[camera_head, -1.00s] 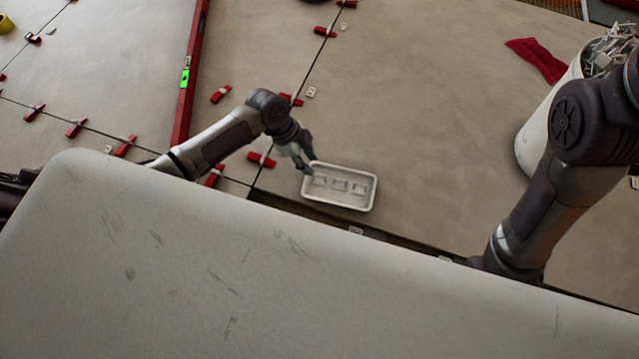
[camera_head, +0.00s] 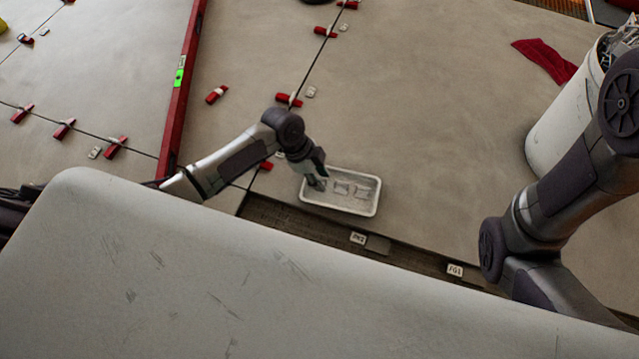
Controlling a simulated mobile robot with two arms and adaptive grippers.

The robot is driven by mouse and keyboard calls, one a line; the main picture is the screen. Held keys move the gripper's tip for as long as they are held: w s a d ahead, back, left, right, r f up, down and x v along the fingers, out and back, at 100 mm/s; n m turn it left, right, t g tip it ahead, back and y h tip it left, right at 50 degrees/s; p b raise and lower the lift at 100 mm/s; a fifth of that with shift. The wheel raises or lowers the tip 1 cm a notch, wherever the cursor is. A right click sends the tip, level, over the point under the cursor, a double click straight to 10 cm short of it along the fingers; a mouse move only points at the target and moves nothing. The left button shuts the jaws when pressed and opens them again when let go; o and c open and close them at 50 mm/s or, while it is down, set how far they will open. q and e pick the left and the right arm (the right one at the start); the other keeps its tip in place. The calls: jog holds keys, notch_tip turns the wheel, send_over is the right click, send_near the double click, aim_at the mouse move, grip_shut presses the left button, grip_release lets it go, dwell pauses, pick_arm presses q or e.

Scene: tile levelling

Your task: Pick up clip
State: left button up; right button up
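A white tray (camera_head: 366,207) lies on the tiled floor with small pale clips (camera_head: 341,188) in it. My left gripper (camera_head: 318,183) points down over the left end of the tray, at the leftmost clip. Its fingers and wrist cover most of that clip, and I cannot tell whether they are open or shut or touching it. My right arm comes in at the right edge; its gripper is out of the picture.
Red wedges (camera_head: 217,94) with pale clips sit along the tile joints. A red spirit level (camera_head: 178,105) lies left of my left arm. A white bucket (camera_head: 562,122) and a red cloth (camera_head: 545,60) are at right. A dark gap with labels (camera_head: 358,238) runs below the tray.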

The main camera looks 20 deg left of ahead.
pick_arm(q)
jog(key=shift+c, duration=0.3)
grip_shut()
jog(key=shift+r, duration=0.1)
